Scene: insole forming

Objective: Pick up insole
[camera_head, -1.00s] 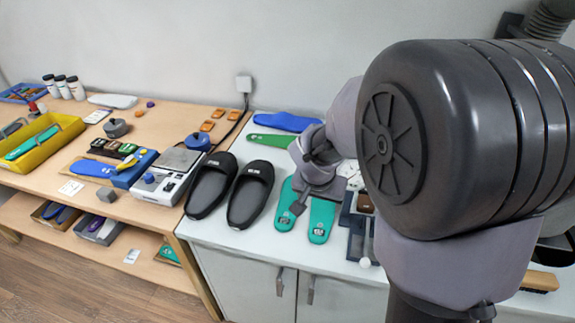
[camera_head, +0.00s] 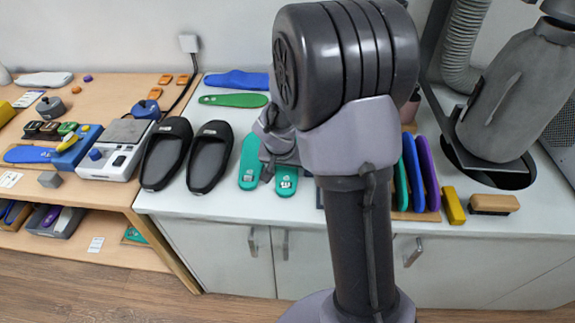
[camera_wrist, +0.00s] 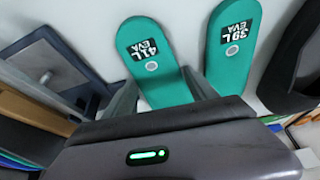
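Two teal insoles lie side by side on the white counter. In the wrist view, the insole marked "41 L EVA" (camera_wrist: 152,55) is at the centre and the one marked "39 L EVA" (camera_wrist: 230,45) is to its right. In the head view, the left teal insole (camera_head: 250,160) shows well, while the right one (camera_head: 286,185) is partly hidden by my gripper. My gripper (camera_wrist: 162,76) is open. Its fingers appear on either side of the 41 L insole, which runs between them; I cannot tell whether they touch it.
Black slippers (camera_head: 208,157) stand left of the insoles. Green (camera_head: 233,100) and blue (camera_head: 237,80) insoles lie behind. A dark framed tray (camera_wrist: 50,62) is close beside my gripper. Upright insoles (camera_head: 413,172), a yellow block (camera_head: 453,206) and a brush (camera_head: 494,204) are at right.

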